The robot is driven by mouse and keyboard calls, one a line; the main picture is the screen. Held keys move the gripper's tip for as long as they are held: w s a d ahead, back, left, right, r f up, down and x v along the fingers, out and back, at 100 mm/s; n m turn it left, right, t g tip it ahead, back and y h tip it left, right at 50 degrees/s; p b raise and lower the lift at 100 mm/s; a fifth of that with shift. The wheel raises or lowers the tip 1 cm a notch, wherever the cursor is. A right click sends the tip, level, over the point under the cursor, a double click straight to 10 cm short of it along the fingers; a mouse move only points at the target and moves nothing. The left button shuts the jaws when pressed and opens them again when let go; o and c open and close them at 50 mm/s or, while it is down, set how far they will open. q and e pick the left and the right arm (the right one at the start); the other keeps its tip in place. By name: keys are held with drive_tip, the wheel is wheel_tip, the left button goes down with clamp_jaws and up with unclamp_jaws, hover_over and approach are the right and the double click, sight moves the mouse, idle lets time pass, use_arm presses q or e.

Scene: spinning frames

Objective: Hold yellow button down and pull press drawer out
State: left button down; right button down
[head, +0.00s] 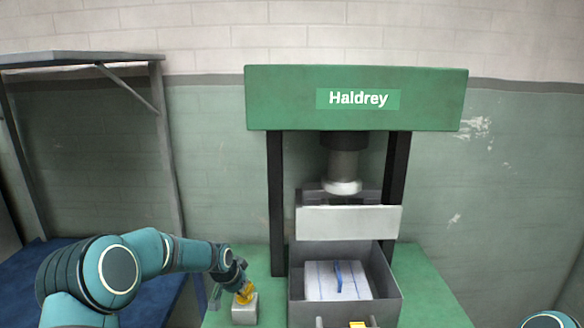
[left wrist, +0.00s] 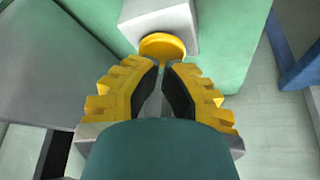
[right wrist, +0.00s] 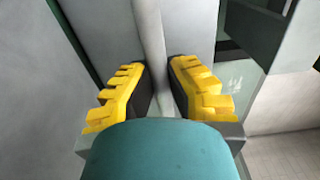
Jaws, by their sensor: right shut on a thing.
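The yellow button (left wrist: 162,47) sits on a light grey box (head: 244,309) on the green bench. My left gripper (head: 243,291) has its fingertips close together at the button; the left wrist view shows them against or just above its near edge, and I cannot tell how far it is pressed. The grey press drawer (head: 394,298) stands out in front of the green Haldrey press (head: 270,100). A white, blue-striped folded cloth (head: 318,283) lies inside. My right gripper (right wrist: 157,75) is shut on the drawer's round bar handle (right wrist: 150,25); only its yellow tip shows at the head view's bottom edge.
A white guard plate (head: 348,222) and the press ram (head: 342,175) are above the drawer's back. Dark posts (head: 277,205) flank it. The green bench (head: 432,295) is clear to the right. A grey metal frame (head: 165,130) stands over a blue surface at left.

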use_arm(q)
drive_tip(key=shift+r, duration=2)
drive_tip(key=s+r, duration=0.3)
drive_tip(key=s, duration=0.4)
use_arm(e)
drive_tip(key=c, duration=0.7)
unclamp_jaws()
drive_tip(key=shift+s, duration=0.1)
